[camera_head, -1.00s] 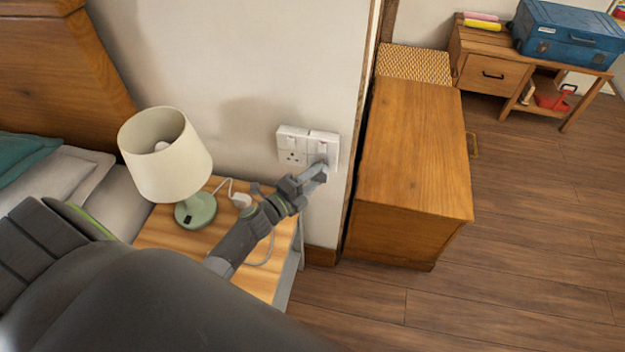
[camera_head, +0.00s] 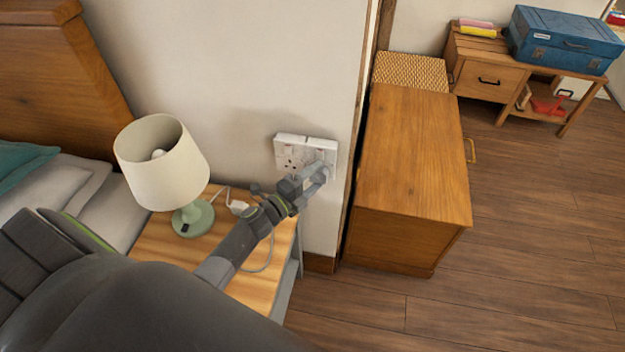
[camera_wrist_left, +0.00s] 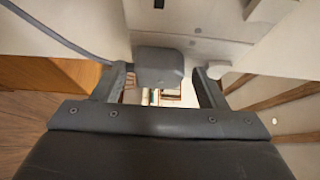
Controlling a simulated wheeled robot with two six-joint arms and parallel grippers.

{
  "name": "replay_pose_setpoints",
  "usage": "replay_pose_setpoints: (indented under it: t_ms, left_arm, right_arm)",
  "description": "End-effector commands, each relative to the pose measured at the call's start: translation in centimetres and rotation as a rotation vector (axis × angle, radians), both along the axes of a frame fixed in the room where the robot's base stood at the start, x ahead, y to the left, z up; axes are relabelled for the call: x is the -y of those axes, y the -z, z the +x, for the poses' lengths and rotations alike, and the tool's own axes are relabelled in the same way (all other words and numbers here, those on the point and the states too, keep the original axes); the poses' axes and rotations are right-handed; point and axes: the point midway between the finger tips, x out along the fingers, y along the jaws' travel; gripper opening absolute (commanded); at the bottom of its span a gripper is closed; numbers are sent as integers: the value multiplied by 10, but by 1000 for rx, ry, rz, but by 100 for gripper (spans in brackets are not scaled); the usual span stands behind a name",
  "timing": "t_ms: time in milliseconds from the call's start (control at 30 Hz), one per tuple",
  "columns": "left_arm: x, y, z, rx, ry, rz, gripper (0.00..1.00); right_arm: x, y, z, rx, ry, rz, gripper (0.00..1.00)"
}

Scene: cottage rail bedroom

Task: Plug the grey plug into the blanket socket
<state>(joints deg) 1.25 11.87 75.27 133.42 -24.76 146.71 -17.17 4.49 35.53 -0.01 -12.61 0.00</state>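A white double wall socket (camera_head: 291,153) is on the wall above the bedside table. My left gripper (camera_head: 320,175) is at the lower part of its right half. In the left wrist view the grey plug (camera_wrist_left: 158,66) sits between the fingers of the left gripper (camera_wrist_left: 160,88), with a gap on each side, so the gripper is open around it. The plug is at the lower edge of the socket plate (camera_wrist_left: 205,46); I cannot tell whether its pins are fully in. A grey cable (camera_wrist_left: 60,38) runs off to the upper left. My right gripper is out of view.
A wooden cabinet (camera_head: 413,165) stands close to the right of the socket. The floor (camera_head: 530,240) on the right is clear.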

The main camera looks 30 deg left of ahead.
Motion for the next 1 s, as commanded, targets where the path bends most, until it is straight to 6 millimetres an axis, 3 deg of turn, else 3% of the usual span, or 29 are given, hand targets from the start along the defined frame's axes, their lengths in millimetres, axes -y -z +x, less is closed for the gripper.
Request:
replay_pose_setpoints:
  t_ms: [300, 467, 1000]
  left_arm:
    - [0, 1, -2, -1, 0, 0, 69]
    - [-5, 2, -15, -3, -1, 1, 69]
    - [-41, 5, -125, -3, 0, 2, 69]
  right_arm:
    - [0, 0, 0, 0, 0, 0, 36]
    - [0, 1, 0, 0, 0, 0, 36]
    - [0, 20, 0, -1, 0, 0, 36]
